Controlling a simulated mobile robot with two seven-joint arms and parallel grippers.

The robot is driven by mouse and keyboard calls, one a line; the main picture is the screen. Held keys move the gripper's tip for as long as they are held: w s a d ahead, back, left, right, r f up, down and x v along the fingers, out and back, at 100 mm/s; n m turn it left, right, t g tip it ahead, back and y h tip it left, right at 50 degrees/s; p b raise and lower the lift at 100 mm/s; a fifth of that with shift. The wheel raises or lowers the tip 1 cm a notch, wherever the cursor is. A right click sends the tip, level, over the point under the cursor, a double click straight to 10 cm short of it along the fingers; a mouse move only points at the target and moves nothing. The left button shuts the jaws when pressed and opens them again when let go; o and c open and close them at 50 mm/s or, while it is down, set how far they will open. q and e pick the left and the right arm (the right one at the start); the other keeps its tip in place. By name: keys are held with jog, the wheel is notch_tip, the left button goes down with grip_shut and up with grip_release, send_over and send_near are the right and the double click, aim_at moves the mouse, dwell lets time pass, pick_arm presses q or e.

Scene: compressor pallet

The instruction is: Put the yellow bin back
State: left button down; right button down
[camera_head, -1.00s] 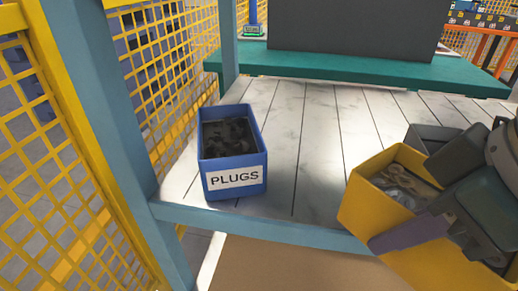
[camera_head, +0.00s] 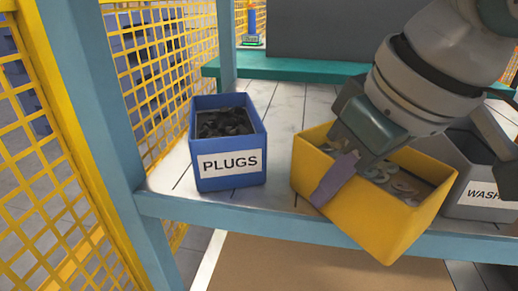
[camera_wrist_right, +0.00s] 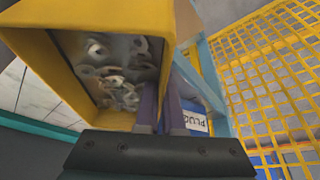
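The yellow bin (camera_head: 388,229) holds several pale metal pieces and hangs tilted at the front edge of the shelf. It lies between the blue PLUGS bin and a grey bin. My right gripper (camera_head: 340,172) is shut on its front wall, with one purple finger outside; the other finger is hidden in the head view. In the right wrist view the yellow bin (camera_wrist_right: 95,120) is open toward the camera, with the right gripper's fingers (camera_wrist_right: 161,110) at its wall. Whether its base touches the shelf is hidden. My left gripper is not in view.
The blue PLUGS bin (camera_head: 229,167) stands upright at the left of the shelf (camera_head: 283,193). A grey bin (camera_head: 476,208), its label partly cut off, stands close to the right. A blue post (camera_head: 90,120) and yellow mesh fence (camera_head: 150,75) border the left side.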

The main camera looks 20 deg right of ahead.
jog(key=shift+r, duration=0.1)
jog(key=c, duration=1.5)
grip_release()
jog(key=o, duration=0.5)
jog(key=shift+c, duration=0.2)
